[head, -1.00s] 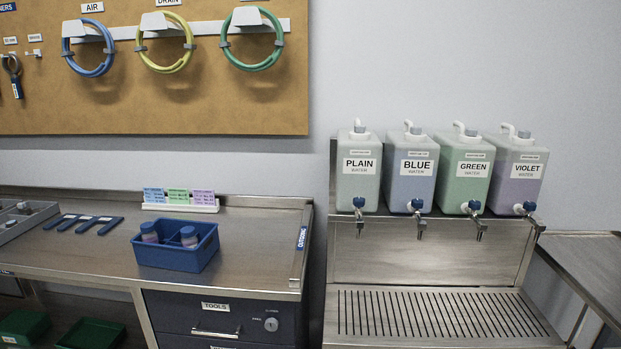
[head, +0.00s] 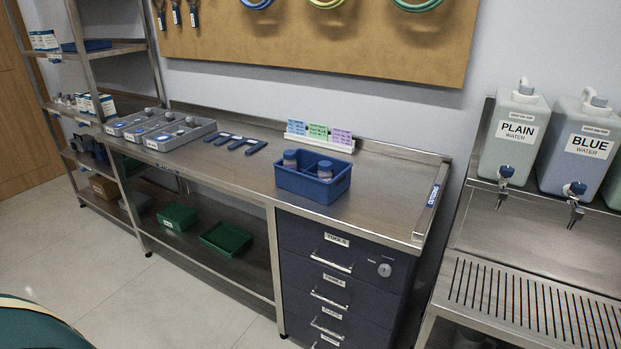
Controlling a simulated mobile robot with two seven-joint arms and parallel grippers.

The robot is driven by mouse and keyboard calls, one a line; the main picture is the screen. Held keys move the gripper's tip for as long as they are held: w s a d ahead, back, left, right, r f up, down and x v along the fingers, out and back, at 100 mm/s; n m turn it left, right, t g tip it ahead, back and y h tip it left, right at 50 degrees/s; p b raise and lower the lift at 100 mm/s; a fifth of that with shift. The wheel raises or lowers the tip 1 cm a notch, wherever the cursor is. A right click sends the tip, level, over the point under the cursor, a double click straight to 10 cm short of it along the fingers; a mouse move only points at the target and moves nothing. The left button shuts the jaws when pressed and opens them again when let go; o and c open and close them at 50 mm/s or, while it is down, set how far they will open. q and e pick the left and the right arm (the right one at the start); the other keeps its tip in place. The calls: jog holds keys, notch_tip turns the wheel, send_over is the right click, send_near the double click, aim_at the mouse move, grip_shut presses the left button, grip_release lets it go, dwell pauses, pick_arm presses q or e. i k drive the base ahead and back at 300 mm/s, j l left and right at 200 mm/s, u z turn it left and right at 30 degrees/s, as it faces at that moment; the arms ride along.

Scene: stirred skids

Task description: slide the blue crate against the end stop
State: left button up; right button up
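The blue crate (head: 312,187) stands upright on the steel bench (head: 385,200), right of the bench's middle and near its front edge. It holds bottles with blue caps (head: 325,168) in its compartments. The end stop (head: 432,200) is the raised rim at the bench's right end, with a blue label on it. A stretch of bare bench lies between the crate and this rim, so they are apart. Neither of my grippers is in the head view.
A grey tray (head: 113,128) and dark blue brackets (head: 247,146) lie on the bench to the left. A card holder (head: 320,143) stands behind the crate. Drawers (head: 335,265) are below. Water containers (head: 512,130) stand on a separate stand at the right.

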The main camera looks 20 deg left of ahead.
aim_at(304, 182)
jog(key=i+j+z, duration=0.3)
jog(key=j, duration=1.15)
jog(key=j+z, duration=0.25)
jog(key=j, duration=1.2)
